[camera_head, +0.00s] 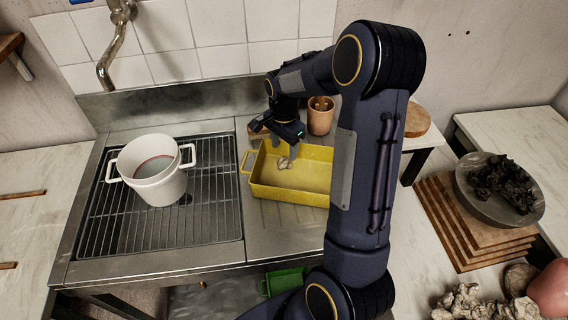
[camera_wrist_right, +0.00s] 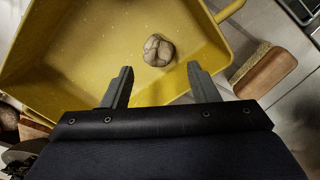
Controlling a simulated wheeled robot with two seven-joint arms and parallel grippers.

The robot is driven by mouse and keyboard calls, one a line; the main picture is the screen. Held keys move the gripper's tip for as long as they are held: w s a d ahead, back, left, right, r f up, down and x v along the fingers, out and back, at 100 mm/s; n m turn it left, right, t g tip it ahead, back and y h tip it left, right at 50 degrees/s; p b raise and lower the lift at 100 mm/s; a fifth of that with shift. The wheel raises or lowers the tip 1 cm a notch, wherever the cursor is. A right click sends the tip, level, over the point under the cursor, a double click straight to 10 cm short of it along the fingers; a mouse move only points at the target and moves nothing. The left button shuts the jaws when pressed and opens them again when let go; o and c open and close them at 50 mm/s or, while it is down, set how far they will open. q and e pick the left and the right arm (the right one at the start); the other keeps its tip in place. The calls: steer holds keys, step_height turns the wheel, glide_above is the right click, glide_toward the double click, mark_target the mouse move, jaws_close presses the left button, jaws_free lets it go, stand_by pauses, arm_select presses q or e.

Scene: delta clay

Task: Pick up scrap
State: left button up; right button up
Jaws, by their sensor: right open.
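A small lump of greyish clay scrap (camera_wrist_right: 158,50) lies on the floor of the yellow tray (camera_wrist_right: 60,60) in the right wrist view. In the head view the scrap (camera_head: 283,163) shows near the left end of the yellow tray (camera_head: 300,195). My right gripper (camera_head: 286,150) is over the tray's back left part. In the right wrist view the right gripper (camera_wrist_right: 160,85) is open and empty, its two fingers apart, with the scrap beyond the fingertips and roughly between their lines. My left gripper is not in view.
A white two-handled pot (camera_head: 155,180) stands on the sink's wire rack (camera_head: 215,215) at left. A wood-backed brush (camera_wrist_right: 265,72) lies beside the tray. A terracotta cup (camera_head: 320,118) stands behind the tray. Stacked boards (camera_head: 440,215) and a dish of dark clay lumps (camera_head: 530,212) are at right.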

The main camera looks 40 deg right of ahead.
mark_target(284, 159)
step_height(284, 159, down, 5)
steer(key=shift+s+a+f+p, duration=0.15)
steer(key=shift+p, duration=0.35)
steer(key=shift+c, duration=0.3)
steer(key=c, duration=1)
